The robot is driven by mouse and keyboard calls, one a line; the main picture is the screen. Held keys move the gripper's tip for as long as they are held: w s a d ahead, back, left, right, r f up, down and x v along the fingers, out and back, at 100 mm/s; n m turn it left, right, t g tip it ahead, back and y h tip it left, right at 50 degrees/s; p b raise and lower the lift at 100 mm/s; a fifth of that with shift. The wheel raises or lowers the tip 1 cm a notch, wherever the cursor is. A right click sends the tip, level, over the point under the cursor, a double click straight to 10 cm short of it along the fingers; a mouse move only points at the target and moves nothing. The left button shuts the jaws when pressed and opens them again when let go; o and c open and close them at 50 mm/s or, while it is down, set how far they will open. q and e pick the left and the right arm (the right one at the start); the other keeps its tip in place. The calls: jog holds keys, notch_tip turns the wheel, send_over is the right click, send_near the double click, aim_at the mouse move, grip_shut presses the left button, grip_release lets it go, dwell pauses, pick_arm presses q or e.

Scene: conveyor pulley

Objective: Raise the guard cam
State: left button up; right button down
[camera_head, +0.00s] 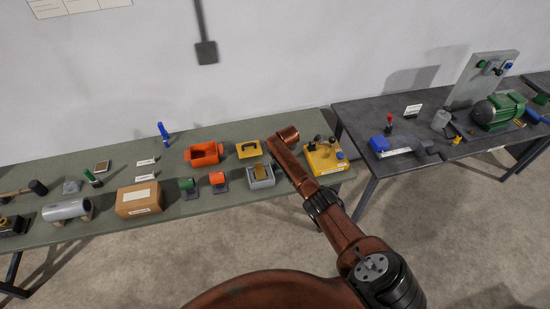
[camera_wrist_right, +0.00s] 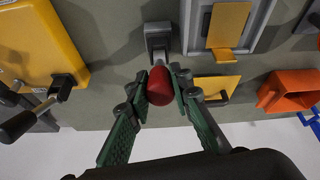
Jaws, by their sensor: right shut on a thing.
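In the right wrist view, a red knob (camera_wrist_right: 160,86) stands on a small grey bracket (camera_wrist_right: 158,38). My right gripper (camera_wrist_right: 161,90) has its green fingers closed on both sides of the knob. In the head view my right arm (camera_head: 318,192) reaches to the right end of the green table, and it hides the gripper and the knob. No readable label marks the guard cam, so I cannot tell from the pictures whether the red knob belongs to it. My left gripper is not in view.
A yellow block with black knobs (camera_head: 324,156) stands close to the right of my arm. A grey frame with a yellow plate (camera_head: 260,183) is close to its left. An orange housing (camera_head: 204,152) and a cardboard box (camera_head: 138,199) are farther left. A dark table (camera_head: 400,104) stands to the right.

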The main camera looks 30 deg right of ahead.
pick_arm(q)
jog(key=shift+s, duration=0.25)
pick_arm(e)
jog(key=shift+w+r+g, duration=0.1)
jog(key=shift+w+g, duration=0.05)
jog(key=shift+g, duration=0.15)
jog(key=c, duration=1.7)
grip_release()
jog(key=shift+d, duration=0.1)
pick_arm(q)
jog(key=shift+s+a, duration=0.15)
pick_arm(e)
jog(key=v, duration=1.2)
